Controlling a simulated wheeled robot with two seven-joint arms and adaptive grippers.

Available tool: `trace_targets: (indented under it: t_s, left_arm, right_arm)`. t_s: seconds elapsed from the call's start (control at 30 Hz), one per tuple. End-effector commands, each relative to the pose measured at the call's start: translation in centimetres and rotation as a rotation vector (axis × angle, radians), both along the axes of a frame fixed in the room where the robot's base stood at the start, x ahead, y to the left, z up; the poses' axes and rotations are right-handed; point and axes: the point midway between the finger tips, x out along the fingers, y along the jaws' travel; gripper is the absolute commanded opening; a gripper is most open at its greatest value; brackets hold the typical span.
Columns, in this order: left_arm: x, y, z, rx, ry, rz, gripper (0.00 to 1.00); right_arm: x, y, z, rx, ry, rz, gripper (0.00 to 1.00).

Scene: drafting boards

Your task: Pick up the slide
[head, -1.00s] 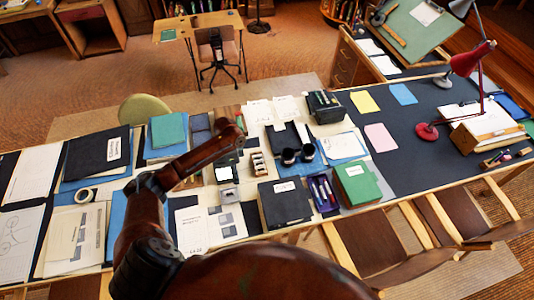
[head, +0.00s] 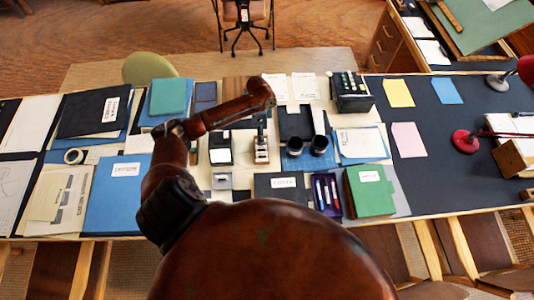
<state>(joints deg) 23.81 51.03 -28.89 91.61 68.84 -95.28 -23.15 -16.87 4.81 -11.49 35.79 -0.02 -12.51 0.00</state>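My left arm comes in from the left and reaches over the middle of the desk. My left gripper (head: 262,126) hangs below its end, pointing down above a small wood-coloured holder (head: 261,155) with pale inserts. The fingers are too small and dark to tell open from shut. I cannot make out a separate slide; it may be among these small items or hidden by the gripper. A small black device with a white panel (head: 221,155) stands left of the holder. My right gripper is not in view.
Two dark cups (head: 319,145) stand just right of the holder. A pen tray (head: 326,194), a green box (head: 370,190) and a black box (head: 350,91) are further right. A tape roll (head: 74,156) and folders cover the left. The dark mat (head: 450,130) has free room.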

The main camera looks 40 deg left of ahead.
Motion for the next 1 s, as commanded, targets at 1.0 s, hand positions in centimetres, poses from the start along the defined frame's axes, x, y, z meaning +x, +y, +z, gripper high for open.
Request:
trace_targets:
  t_s: [1.0]
  left_arm:
    - [-1.6,-1.3,-8.8,0.001,0.001,-0.006,0.12]
  right_arm:
    - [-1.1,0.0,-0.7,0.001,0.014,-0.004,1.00]
